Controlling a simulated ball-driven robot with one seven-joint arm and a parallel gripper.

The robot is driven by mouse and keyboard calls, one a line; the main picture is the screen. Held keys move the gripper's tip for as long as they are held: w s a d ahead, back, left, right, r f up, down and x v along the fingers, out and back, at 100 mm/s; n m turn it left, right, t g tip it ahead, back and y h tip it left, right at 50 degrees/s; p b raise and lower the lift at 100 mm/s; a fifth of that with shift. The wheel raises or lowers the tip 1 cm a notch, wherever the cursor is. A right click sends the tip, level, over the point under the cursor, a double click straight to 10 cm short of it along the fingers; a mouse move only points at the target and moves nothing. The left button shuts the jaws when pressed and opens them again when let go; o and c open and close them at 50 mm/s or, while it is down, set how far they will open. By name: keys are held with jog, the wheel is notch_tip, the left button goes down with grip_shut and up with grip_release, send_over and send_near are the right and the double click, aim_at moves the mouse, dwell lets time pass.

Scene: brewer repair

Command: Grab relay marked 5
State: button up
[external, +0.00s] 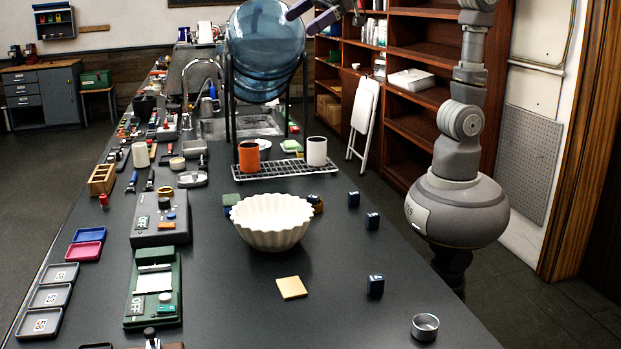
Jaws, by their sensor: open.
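Three small dark blue blocks with pale marks, which look like relays, sit apart on the dark counter. One relay (353,199) is right of the bowl, one (372,221) is slightly nearer, and one (375,286) is toward the front. Their marks are too small to read surely, so I cannot tell which is marked 5. Another dark block (314,200) is partly hidden behind the bowl. My gripper (340,14) shows only partly at the top edge, high above the counter and far from the blocks. It is open, and I see nothing held.
A white fluted bowl (271,225) stands mid-counter. Nearby are a tan square (291,288), a metal cup (424,327), and a black rack (281,168) with an orange mug (249,157) and a white mug (316,151). A large blue glass vessel (263,50) stands behind. The right front counter is mostly clear.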

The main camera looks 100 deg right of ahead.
jog(key=s+d+r+m+t+b, duration=0.1)
jog(key=s+r, duration=0.1)
jog(key=r, duration=0.2)
jog(key=s+d+r+m+t+b, duration=0.1)
jog(key=s+d+r+m, duration=0.1)
jog(key=s+r, duration=0.1)
jog(key=s+d+r+m+t+b, duration=0.1)
jog(key=s+d+r+t, duration=0.1)
jog(key=r, duration=0.3)
jog(key=shift+s+d+r+m+h, duration=0.1)
jog(key=shift+s+r+m+h, duration=0.1)
jog(key=shift+r+m+h, duration=0.15)
jog(key=c, duration=0.4)
jog(key=shift+r, duration=0.3)
jog(key=c, duration=0.5)
jog(key=shift+f, duration=0.1)
